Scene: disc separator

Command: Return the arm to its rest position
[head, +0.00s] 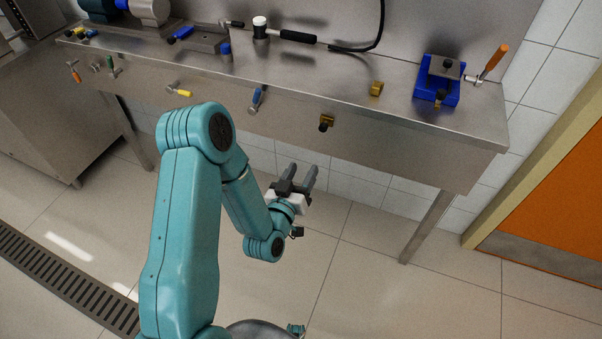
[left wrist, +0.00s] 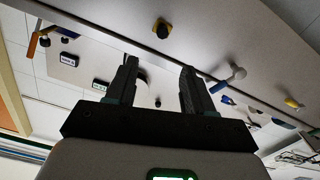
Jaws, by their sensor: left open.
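My left arm is teal and comes in from the lower left of the head view. Its gripper (head: 298,180) is in front of the steel bench, below the level of its top, with two dark fingers pointing up and away. The fingers are apart with nothing between them. In the left wrist view the same gripper (left wrist: 158,85) shows two spread, empty fingers, with the bench front beyond them. My right gripper does not show in either view.
The steel bench (head: 330,90) runs across the back. A blue vise-like fixture (head: 437,92) with an orange-handled tool (head: 492,62) stands at its right end. A brass block (head: 376,88) lies on top. A dark knob (head: 326,122) is on the front face. The tiled floor (head: 370,285) at right is clear.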

